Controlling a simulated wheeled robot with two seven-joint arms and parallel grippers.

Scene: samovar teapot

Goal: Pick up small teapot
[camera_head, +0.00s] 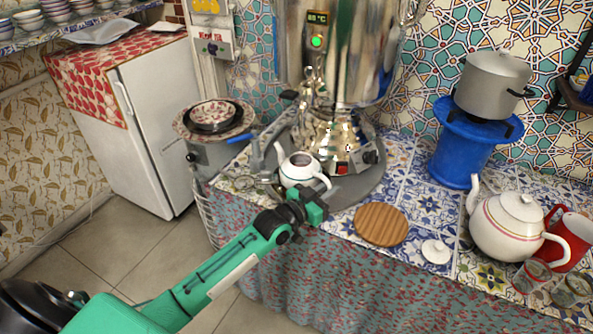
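The small teapot (300,171) is white, with a dark opening on top and no lid on it. It stands upright at the front of the samovar's round grey base, with its spout to the left and its handle to the right. My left gripper (315,204) is at the counter's front edge, just below the teapot's handle in the picture. I cannot tell whether they touch or whether its fingers are open. A small white lid (436,251) lies on the counter to the right. My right gripper is not in view.
The large metal samovar (338,50) stands right behind the small teapot. A round wooden board (381,224) lies to the right. A large white teapot (510,228), a red mug (574,236) and glasses (532,275) stand farther right. A blue stand (461,150) holds a metal pot (492,83).

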